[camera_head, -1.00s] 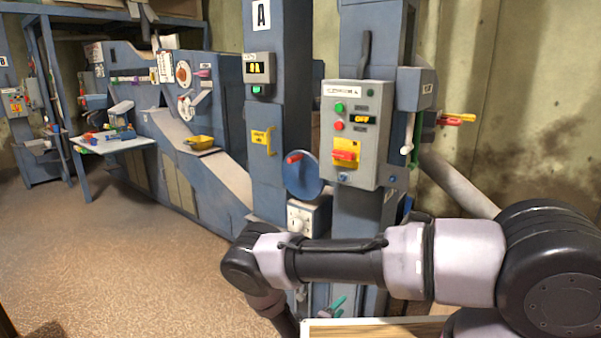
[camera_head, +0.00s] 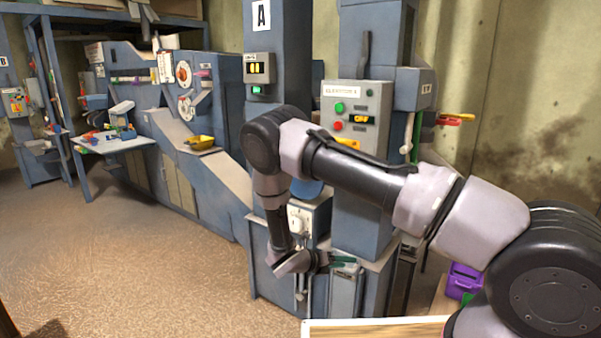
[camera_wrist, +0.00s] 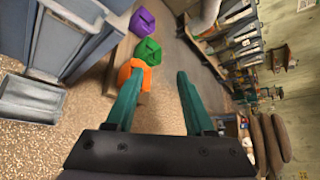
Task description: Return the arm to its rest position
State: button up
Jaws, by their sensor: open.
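My gripper (camera_wrist: 158,95) has two green fingers, spread apart with nothing between them. In the head view my gripper (camera_head: 345,264) is small, at the end of my folded arm, in front of the lower part of the elevator cabinet. My arm crosses the right half of the head view, its elbow raised in front of the blue column marked A (camera_head: 263,40). It hides the blue wheel in part and most of the yellow and red switch on the grey control box (camera_head: 350,100). In the wrist view an orange object (camera_wrist: 136,72) lies behind the left finger.
A purple object (camera_wrist: 143,20) and a green object (camera_wrist: 147,50) lie in a row beyond the orange one. A wooden-edged board (camera_head: 375,328) is at the bottom of the head view. Open brown floor (camera_head: 120,240) spreads to the left. Shelves (camera_wrist: 240,40) stand at the wrist view's upper right.

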jog(key=s+d+r+m+g+y, duration=0.25)
jog(key=r+m, duration=0.45)
jog(key=r, duration=0.4)
jog(key=s+d+r+m+g+y, duration=0.1)
jog(key=s+d+r+m+y, duration=0.15)
jog(key=r+m, duration=0.65)
jog(key=s+d+r+m+g+y, duration=0.1)
jog(key=d+r+m+g+y, duration=0.3)
jog(key=r, duration=0.8)
jog(key=s+d+r+m+t+y, duration=0.2)
jog(key=s+r+m+t, duration=0.6)
jog(key=s+r+m, duration=0.9)
notch_tip(320, 180, up, 3)
jog(key=s+y, duration=0.1)
jog(key=y, duration=0.1)
jog(key=shift+s+m+y, duration=0.25)
jog(key=shift+m+y, duration=0.15)
jog(key=shift+f+t, duration=0.1)
jog(key=shift+t, duration=0.15)
